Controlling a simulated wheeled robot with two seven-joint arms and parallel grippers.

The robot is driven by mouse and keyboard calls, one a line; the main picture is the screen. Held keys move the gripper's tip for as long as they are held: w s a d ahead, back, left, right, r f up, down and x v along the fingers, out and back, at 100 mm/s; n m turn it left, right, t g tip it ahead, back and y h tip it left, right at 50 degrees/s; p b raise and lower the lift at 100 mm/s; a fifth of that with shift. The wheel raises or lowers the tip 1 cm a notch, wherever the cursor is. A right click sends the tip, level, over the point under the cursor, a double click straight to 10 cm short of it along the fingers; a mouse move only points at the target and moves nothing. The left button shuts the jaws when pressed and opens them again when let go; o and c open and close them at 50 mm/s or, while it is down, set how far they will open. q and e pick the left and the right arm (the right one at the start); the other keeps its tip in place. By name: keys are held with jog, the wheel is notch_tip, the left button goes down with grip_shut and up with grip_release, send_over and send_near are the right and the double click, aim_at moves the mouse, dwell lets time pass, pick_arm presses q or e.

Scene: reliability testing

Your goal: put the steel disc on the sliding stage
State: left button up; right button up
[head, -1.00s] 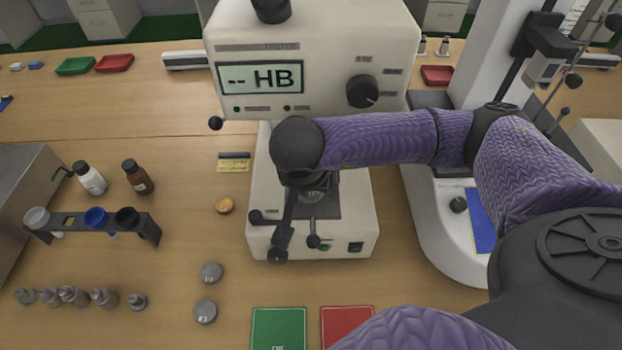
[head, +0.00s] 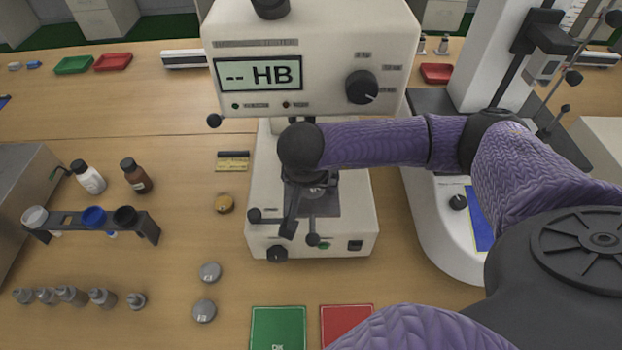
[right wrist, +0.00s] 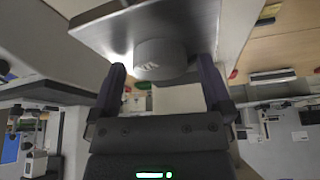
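A grey steel disc (right wrist: 160,60) sits against a brushed metal plate, the stage (right wrist: 95,30), in the right wrist view. In the head view, the stage (head: 322,207) is the dark plate on the base of the hardness tester, and the disc (head: 315,191) shows small on it, partly covered by my wrist. My right gripper (right wrist: 165,80) has its two fingers apart on either side of the disc, with a gap on both sides. In the head view it is mostly hidden under my right wrist. My left gripper is not in view.
The tester (head: 310,60) reads "-- HB". Two more grey discs, a far one (head: 209,271) and a near one (head: 204,310), lie on the table beside a brass disc (head: 224,203). A green mat (head: 278,328) and a red mat (head: 346,322) lie in front. Bottles and a rack stand left.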

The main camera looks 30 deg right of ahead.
jog(key=shift+r, duration=0.2)
jog(key=p+v, duration=0.1)
jog(key=v, duration=1.1)
jog(key=shift+p, duration=0.4)
